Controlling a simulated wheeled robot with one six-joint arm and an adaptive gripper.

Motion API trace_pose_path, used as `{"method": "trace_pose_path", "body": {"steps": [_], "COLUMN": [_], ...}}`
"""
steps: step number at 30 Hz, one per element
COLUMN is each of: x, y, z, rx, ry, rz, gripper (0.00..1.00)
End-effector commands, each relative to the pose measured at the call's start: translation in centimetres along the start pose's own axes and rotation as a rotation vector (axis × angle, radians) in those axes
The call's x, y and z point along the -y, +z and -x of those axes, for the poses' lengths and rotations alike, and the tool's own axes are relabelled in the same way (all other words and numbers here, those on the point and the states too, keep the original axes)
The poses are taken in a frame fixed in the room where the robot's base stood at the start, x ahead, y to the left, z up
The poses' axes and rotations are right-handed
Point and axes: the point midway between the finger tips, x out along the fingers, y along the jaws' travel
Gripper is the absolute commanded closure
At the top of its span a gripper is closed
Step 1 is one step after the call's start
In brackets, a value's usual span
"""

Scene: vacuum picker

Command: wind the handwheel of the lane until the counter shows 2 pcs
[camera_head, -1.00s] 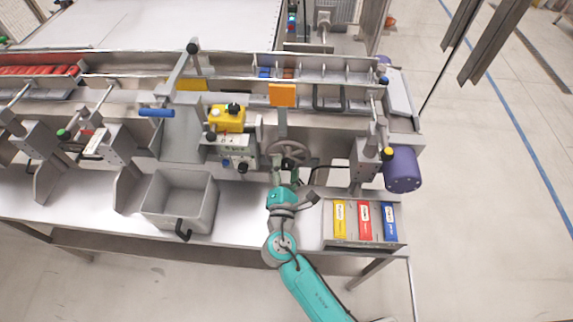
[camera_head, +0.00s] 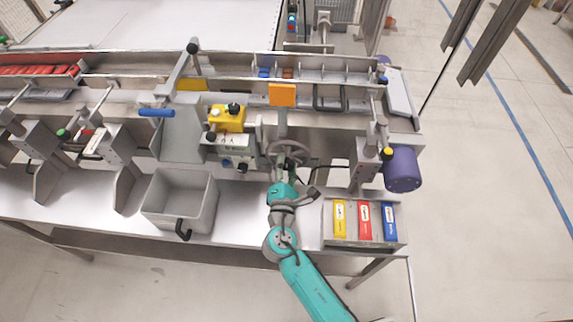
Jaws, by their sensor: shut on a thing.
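The grey handwheel (camera_head: 288,150) sits at the middle of the machine front, below an orange plate (camera_head: 282,95). My gripper (camera_head: 282,165) is at the wheel's lower rim, at the end of my teal arm. It is shut on the handwheel, though the arm hides most of the contact. I cannot make out a counter reading at this size. A pale panel (camera_head: 229,139) with small knobs lies left of the wheel, under a yellow box (camera_head: 227,118) with black buttons.
A grey bin (camera_head: 207,205) stands left of my arm. A tray (camera_head: 325,222) with yellow, red and blue boxes lies to the right. A purple motor (camera_head: 402,169) sticks out at the right. A lever with a blue handle (camera_head: 156,113) stands at upper left.

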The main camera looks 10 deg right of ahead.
Motion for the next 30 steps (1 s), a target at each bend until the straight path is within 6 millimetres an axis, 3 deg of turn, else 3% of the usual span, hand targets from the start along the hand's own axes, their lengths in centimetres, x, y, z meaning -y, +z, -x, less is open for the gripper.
{"method": "trace_pose_path", "body": {"steps": [30], "x": [0.03], "y": [0.01], "z": [0.00], "rx": [0.001], "ry": [-0.001], "rz": [-0.684], "gripper": [0.90]}}
